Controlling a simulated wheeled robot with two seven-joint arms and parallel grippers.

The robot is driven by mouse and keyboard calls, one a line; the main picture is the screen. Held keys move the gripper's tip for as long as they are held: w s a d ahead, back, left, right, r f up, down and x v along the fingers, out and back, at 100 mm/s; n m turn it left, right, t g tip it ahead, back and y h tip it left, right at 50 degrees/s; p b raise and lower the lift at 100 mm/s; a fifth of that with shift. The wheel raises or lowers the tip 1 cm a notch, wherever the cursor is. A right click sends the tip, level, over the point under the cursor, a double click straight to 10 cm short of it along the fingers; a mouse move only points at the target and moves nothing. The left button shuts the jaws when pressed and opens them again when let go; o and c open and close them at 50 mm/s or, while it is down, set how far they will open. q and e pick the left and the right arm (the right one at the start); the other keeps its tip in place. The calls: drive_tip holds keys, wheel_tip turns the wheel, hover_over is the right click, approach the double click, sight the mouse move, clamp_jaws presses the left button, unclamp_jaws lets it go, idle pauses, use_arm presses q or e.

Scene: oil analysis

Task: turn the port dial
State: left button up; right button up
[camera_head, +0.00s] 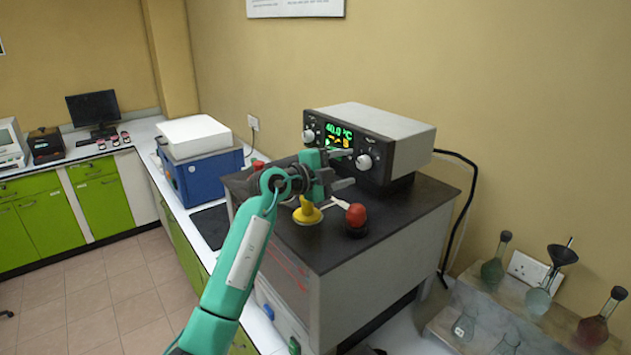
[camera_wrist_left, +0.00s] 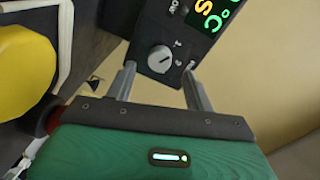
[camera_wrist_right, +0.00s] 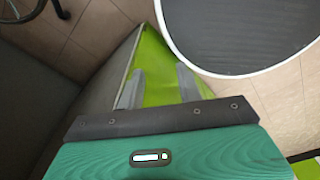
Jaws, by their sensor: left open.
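The instrument box (camera_head: 385,125) has a lit green display and two pale dials, a left dial (camera_head: 309,135) and a right dial (camera_head: 364,162). I cannot tell which one is called the port dial. My left gripper (camera_head: 345,169) is open and empty just in front of the right dial. In the left wrist view that dial (camera_wrist_left: 160,58) lies between the open fingertips (camera_wrist_left: 160,74), ahead of them; contact is not visible. My right gripper (camera_wrist_right: 160,72) is open and empty, away from the instrument, above floor and a green cabinet.
The instrument stands on a dark-topped cabinet (camera_head: 420,195). A yellow funnel-like object (camera_head: 307,213) and a red-topped item (camera_head: 356,215) stand below my left gripper. A blue box (camera_head: 205,175) is at the left. Glass flasks (camera_head: 540,295) stand at the right.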

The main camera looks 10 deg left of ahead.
use_arm(q)
drive_tip(key=b+v, duration=0.3)
drive_tip(key=v, duration=0.6)
drive_tip(key=shift+s+a+b, duration=0.25)
drive_tip(key=shift+a+b, duration=0.05)
drive_tip(key=shift+b, duration=0.1)
